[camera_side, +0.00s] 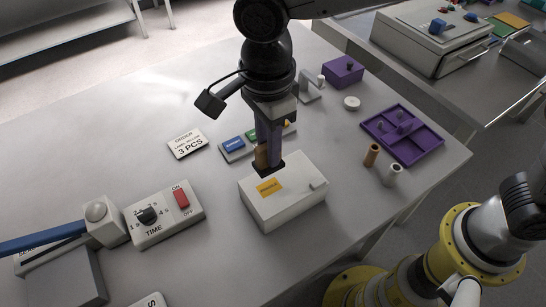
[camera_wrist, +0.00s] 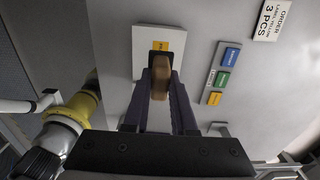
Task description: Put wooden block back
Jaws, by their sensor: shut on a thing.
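The wooden block (camera_wrist: 160,82) is brown and is held between the two fingers of my gripper (camera_wrist: 161,100) in the wrist view. In the side view the block (camera_side: 261,156) shows as a small brown piece at the fingertips, partly hidden by them. My gripper (camera_side: 268,155) points down, shut on the block, over the back part of a white box (camera_side: 290,205) with a yellow label. A dark patch that looks like an opening lies on the box top right below the fingertips. I cannot tell whether the block is above it or partly in it.
A button panel (camera_side: 234,147) stands just behind the box, and an order card (camera_side: 187,143) lies left of it. A time control box (camera_side: 164,213) is at left. A brown cylinder (camera_side: 371,155), a pale cylinder (camera_side: 392,175) and a purple tray (camera_side: 422,150) are at right.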

